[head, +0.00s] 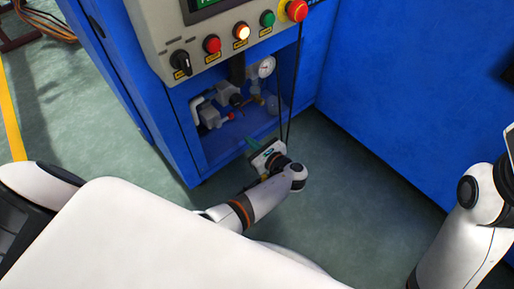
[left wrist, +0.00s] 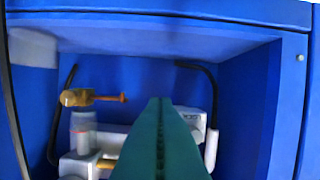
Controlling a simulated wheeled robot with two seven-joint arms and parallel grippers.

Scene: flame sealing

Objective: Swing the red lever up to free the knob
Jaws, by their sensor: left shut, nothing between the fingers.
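A small red lever (head: 230,116) shows in the head view, low inside the open compartment of the blue machine, beside white fittings. A dark round knob (head: 236,100) sits just above it. My left gripper (head: 250,144) is at the compartment's front opening, a little below and to the right of the lever, apart from it in the picture. Its green fingers are shut and empty. In the left wrist view the shut fingers (left wrist: 161,125) fill the lower middle and hide part of the fittings. I cannot make out the red lever there. My right gripper is out of view.
A gauge (head: 266,67) sits at the compartment's upper right. A brass valve (left wrist: 90,97) and white fittings (left wrist: 195,122) show in the left wrist view, with black hoses at both sides. Black cables (head: 296,90) hang before the opening. A button panel (head: 226,45) is above.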

